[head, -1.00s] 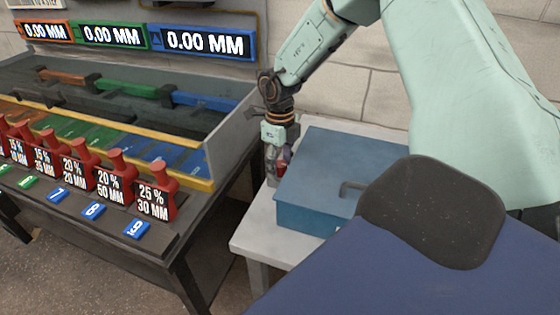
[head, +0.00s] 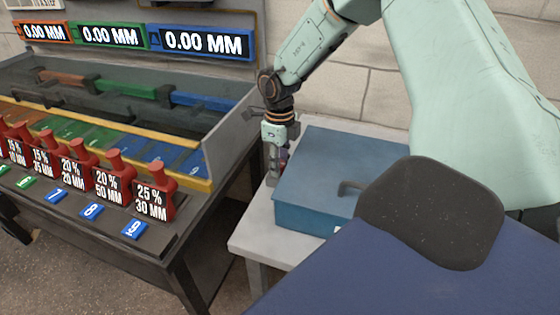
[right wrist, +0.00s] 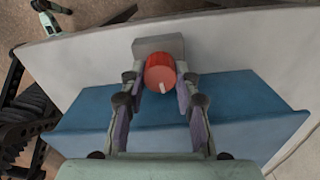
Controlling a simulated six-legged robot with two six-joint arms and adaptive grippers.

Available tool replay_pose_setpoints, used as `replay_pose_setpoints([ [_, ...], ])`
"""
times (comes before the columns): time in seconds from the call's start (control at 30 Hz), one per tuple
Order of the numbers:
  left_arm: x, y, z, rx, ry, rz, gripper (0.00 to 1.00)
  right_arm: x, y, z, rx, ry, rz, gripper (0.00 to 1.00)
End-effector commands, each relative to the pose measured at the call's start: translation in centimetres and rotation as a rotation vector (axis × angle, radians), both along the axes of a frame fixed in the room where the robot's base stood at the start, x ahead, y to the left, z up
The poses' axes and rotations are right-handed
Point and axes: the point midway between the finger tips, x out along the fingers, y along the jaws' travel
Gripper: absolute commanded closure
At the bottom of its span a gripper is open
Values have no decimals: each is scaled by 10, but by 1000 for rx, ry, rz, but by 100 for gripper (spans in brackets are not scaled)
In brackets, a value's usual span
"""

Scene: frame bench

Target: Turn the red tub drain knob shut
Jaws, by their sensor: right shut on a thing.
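The red drain knob (right wrist: 162,70) is a short round cylinder with a white mark on its face. It sits at a grey block (right wrist: 150,45) by the side of the blue tub (right wrist: 235,100). In the right wrist view the white mark lies near the knob's lower edge. My right gripper (right wrist: 163,76) is shut on the knob, one finger on each side. In the head view my right gripper (head: 276,165) reaches down at the left side of the blue tub (head: 300,212) and mostly hides the knob. My left gripper does not show in the head view.
The tub stands on a light grey table (head: 262,235). A dark handle (head: 350,187) is on the tub. A brick wall is behind.

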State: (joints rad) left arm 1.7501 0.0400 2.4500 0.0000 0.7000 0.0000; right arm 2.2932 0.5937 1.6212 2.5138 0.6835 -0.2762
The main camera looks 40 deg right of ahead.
Motion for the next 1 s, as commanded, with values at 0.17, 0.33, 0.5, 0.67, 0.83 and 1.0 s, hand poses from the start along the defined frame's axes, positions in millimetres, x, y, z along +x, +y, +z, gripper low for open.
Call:
replay_pose_setpoints([
  [0.17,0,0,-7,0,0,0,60,3,0,0,0,-10,127,100],
  [0.33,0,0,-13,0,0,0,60,3,0,0,-1,-10,286,100],
  [0.5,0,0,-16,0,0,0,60,3,0,1,-1,-11,447,100],
  [0.67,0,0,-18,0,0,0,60,3,0,1,-2,-11,598,100],
  [0.83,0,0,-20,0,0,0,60,3,0,1,-2,-11,750,100],
  [1.0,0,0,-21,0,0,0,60,3,0,1,-2,-10,880,100],
])
